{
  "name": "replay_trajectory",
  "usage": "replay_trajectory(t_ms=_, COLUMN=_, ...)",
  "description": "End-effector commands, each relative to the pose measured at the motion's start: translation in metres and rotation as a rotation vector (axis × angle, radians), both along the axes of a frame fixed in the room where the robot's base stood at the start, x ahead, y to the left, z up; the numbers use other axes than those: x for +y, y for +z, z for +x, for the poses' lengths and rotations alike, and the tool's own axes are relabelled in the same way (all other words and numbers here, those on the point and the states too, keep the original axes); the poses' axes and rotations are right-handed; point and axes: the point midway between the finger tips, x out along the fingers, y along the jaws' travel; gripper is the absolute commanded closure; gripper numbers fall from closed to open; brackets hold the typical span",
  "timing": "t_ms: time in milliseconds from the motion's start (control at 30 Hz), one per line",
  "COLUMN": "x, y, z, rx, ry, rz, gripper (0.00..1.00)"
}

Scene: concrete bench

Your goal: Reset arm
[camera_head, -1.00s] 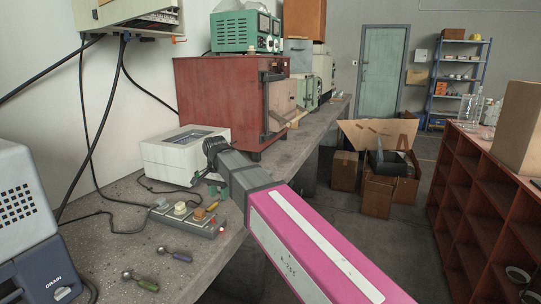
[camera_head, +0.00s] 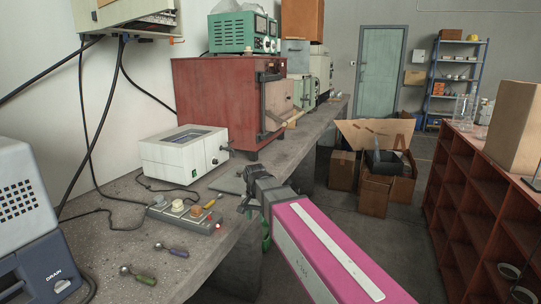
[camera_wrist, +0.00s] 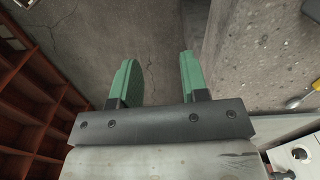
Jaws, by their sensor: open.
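My gripper (camera_wrist: 158,75) shows in the wrist view with its two green fingers apart and nothing between them. Behind the fingers are the grey floor and, to the right, the edge of the concrete bench (camera_wrist: 262,45). In the head view my pink and grey arm reaches in from the lower right, and the gripper end (camera_head: 262,222) is at the bench's front edge, with a green finger hanging beside it. The bench (camera_head: 150,205) runs away along the wall. The gripper touches no object that I can see.
A white device (camera_head: 185,155) and a red oven (camera_head: 218,100) stand behind. A red-brown shelf (camera_head: 480,190) is at right; cardboard boxes (camera_head: 375,195) stand on the floor.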

Motion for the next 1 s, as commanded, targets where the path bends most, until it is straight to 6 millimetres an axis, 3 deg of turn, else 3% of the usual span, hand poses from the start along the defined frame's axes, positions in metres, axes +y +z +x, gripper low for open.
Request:
replay_trajectory(t_ms=33, x=-0.025, y=-0.017, z=-0.006, rx=0.005, ry=0.011, rz=-0.002, gripper=0.59)
replay_trajectory(t_ms=200, x=-0.098, y=-0.069, z=-0.020, rx=0.003, ry=0.082, rz=-0.001, gripper=0.59)
replay_trajectory(t_ms=500, x=-0.207, y=-0.142, z=-0.067, rx=0.001, ry=0.204, rz=-0.001, gripper=0.59)
replay_trajectory(t_ms=700, x=-0.241, y=-0.165, z=-0.088, rx=-0.002, ry=0.254, rz=-0.001, gripper=0.59)
replay_trajectory(t_ms=1000, x=-0.241, y=-0.165, z=-0.088, rx=-0.002, ry=0.254, rz=-0.001, gripper=0.59)
